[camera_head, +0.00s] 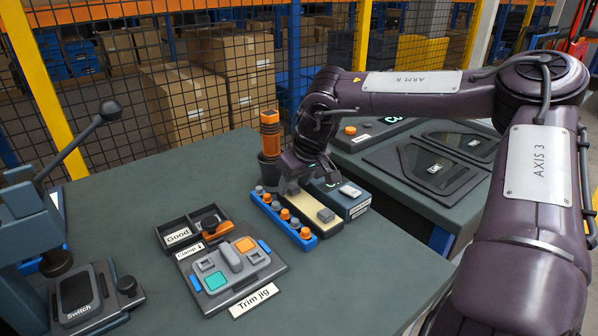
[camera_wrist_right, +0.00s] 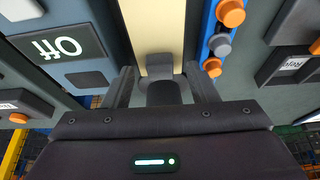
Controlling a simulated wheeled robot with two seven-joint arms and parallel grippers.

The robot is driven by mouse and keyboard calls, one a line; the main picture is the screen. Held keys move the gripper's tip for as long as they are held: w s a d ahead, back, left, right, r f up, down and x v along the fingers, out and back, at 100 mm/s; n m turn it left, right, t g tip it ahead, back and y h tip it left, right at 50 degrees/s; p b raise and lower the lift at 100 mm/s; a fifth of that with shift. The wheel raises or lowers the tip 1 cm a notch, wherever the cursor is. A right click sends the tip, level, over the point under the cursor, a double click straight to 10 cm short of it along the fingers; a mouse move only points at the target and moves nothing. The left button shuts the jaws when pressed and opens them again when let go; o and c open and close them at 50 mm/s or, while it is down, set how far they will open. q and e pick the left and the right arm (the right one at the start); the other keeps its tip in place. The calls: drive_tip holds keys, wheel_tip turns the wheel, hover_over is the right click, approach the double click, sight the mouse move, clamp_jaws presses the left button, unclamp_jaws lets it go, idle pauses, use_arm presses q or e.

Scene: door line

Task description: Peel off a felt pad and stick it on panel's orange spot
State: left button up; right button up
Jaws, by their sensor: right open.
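My right gripper (camera_head: 291,186) is down over the strip's far end. In the right wrist view its open fingers (camera_wrist_right: 163,92) stand either side of a grey pad (camera_wrist_right: 163,90) on the cream strip (camera_wrist_right: 157,25). I cannot tell whether they touch it. The grey panel (camera_head: 205,264) lies in the trim jig (camera_head: 262,278), with an orange spot (camera_head: 245,244) at its far right and a teal spot (camera_head: 215,281) at its near left. My left gripper is not in view.
A blue rack (camera_head: 312,242) with orange and grey knobs sits beside the strip; a dark box (camera_head: 353,208) sits on its other side. A Good bin (camera_head: 165,229) is behind the jig. A lever press (camera_head: 30,220) and switch (camera_head: 78,292) stand left. The table's front right is clear.

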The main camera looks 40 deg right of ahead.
sight(295, 189)
drive_tip(key=shift+w+f, duration=0.1)
drive_tip(key=shift+f, duration=0.2)
clamp_jaws()
idle(0.5)
drive_tip(key=shift+r, duration=0.35)
drive_tip(key=shift+r+p, duration=2.05)
drive_tip(key=shift+r, duration=0.8)
